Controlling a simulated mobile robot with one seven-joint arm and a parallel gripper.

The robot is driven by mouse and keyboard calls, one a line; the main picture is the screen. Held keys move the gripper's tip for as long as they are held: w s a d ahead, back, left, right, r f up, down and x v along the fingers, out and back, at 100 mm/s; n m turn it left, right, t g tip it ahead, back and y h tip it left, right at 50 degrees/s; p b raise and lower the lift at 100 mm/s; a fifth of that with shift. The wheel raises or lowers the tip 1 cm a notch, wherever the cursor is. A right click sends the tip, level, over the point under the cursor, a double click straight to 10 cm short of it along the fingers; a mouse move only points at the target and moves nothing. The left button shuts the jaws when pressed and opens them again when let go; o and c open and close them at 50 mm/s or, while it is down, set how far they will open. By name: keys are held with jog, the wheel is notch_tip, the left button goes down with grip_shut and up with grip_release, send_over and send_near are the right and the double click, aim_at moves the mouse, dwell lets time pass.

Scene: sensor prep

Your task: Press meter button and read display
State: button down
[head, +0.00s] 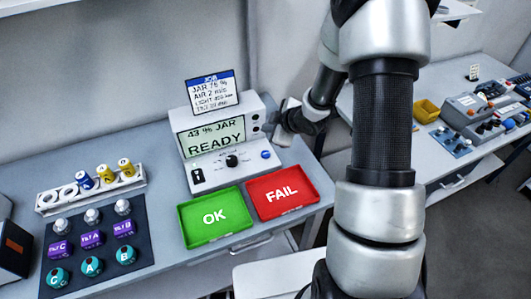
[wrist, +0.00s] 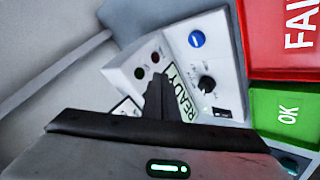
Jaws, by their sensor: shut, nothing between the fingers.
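The white meter (head: 262,104) stands at the back of the bench. Its display (head: 214,136) reads "43 % JAR" and "READY"; "READY" also shows in the wrist view (wrist: 184,97). On its sloping front are a blue button (head: 265,154), a black knob (head: 231,160) and a black socket or switch at the left. The blue button (wrist: 197,39) and knob (wrist: 207,83) are clear in the wrist view. My gripper (wrist: 155,88) is shut and empty, over the meter's display side and apart from the button. In the head view it is by the meter's right side, partly hidden.
A job card (head: 211,92) on top reads "JAR 75 %" and "AIR 2"; the rest is unclear. A green OK tray (head: 240,232) and red FAIL tray (head: 308,203) lie in front. Left are a dark mat (head: 72,233) with several sensors and a white rack (head: 133,187).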

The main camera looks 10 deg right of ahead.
aim_at(268, 155)
jog(key=shift+f, duration=0.1)
notch_tip(268, 155, down, 9)
jog(key=b, duration=0.5)
dwell(1.9)
jog(key=shift+f+b, duration=0.25)
jog(key=shift+b, duration=0.45)
jog(key=shift+f+b, duration=0.45)
jog(key=shift+b, duration=0.05)
dwell(0.3)
jog(key=shift+r, duration=0.1)
jog(key=shift+r+p, duration=0.6)
jog(key=shift+r, duration=0.2)
